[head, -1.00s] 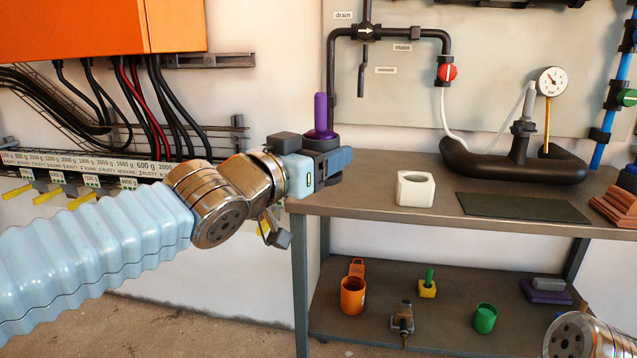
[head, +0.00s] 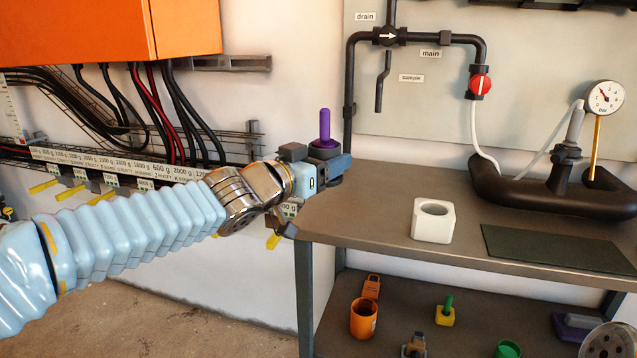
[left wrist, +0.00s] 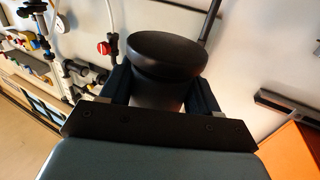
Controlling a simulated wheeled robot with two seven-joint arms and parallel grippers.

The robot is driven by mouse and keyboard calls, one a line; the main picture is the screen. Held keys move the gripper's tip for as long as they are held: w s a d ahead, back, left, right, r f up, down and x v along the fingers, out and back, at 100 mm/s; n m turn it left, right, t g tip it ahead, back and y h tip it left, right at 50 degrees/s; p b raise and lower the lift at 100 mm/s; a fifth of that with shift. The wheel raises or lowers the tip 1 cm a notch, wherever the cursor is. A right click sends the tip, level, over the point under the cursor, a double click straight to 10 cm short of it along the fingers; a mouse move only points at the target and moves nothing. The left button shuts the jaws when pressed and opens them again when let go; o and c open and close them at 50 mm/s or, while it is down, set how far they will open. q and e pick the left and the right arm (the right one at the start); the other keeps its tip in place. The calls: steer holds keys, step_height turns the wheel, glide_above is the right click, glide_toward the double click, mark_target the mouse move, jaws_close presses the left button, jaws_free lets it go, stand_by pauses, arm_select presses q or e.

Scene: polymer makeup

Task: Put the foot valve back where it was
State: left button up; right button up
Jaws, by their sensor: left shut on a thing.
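My left gripper (head: 322,172) is shut on a dark round piece with an upright purple post (head: 325,128), which looks like the foot valve. It holds the piece upright near the table's back left corner; whether its underside touches anything is hidden. In the left wrist view the black, wide-rimmed body (left wrist: 165,60) sits between the two fingers (left wrist: 160,90). A white block with a round hole in its top (head: 432,228) stands on the table, right of the gripper and apart from it.
The table (head: 370,225) also bears a dark flat mat (head: 550,248) and a black pipe base with a gauge (head: 604,98). Black piping with a red valve (head: 480,85) runs along the wall. An orange cup (head: 363,320) stands on the lower shelf. The table's front left is clear.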

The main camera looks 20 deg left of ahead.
mark_target(318, 209)
arm_select(q)
steer(key=f, duration=0.1)
steer(key=w+a+f, duration=0.1)
steer(key=w+f, duration=0.1)
steer(key=f, duration=0.1)
steer(key=shift+w+a, duration=0.25)
steer(key=shift+a, duration=0.1)
steer(key=shift+w+a+f+b, duration=0.15)
steer(key=shift+f+b, duration=0.35)
steer(key=shift+f, duration=0.4)
steer(key=shift+w+f+b, duration=0.1)
steer(key=shift+f+b, duration=0.35)
steer(key=shift+f, duration=0.45)
arm_select(e)
steer(key=shift+d+f, duration=0.15)
steer(key=shift+f, duration=1.15)
arm_select(q)
steer(key=shift+f, duration=0.1)
arm_select(e)
steer(key=shift+f, duration=0.1)
arm_select(q)
steer(key=o, duration=0.7)
steer(key=shift+f, duration=0.15)
steer(key=o, duration=0.5)
steer(key=shift+c, duration=0.2)
steer(key=shift+r, duration=0.35)
steer(key=p+v, duration=0.1)
steer(key=v, duration=1.1)
arm_select(e)
steer(key=shift+r, duration=0.8)
